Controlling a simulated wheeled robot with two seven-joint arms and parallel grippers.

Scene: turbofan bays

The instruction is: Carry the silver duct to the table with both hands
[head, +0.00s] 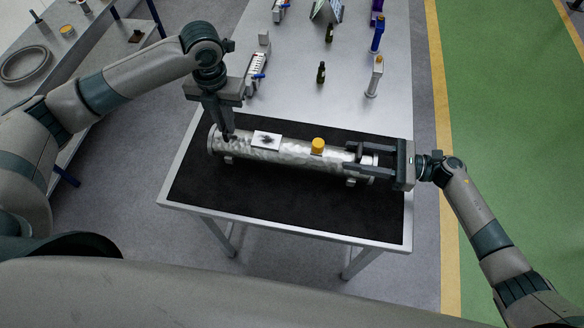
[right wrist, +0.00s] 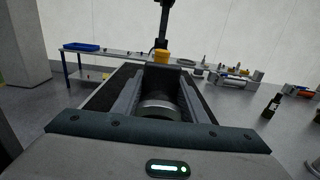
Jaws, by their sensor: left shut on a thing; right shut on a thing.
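The silver duct (head: 285,155) lies lengthwise across the black mat (head: 270,205) on the table (head: 300,232) in the head view. It has a white label and a yellow cap on top and small feet below. My left gripper (head: 228,136) points down and is shut on the duct's left end. My right gripper (head: 352,158) reaches in from the right and is shut on the duct's right end. In the right wrist view the duct's round end (right wrist: 160,108) sits between the fingers. I cannot tell whether the feet touch the mat.
Behind the mat on the table stand a valve manifold (head: 257,72), a dark bottle (head: 321,72), a silver fitting with a yellow top (head: 375,77) and a blue-handled part (head: 377,36). A second table (head: 75,50) with a coiled ring (head: 25,63) is at the left. Front mat is clear.

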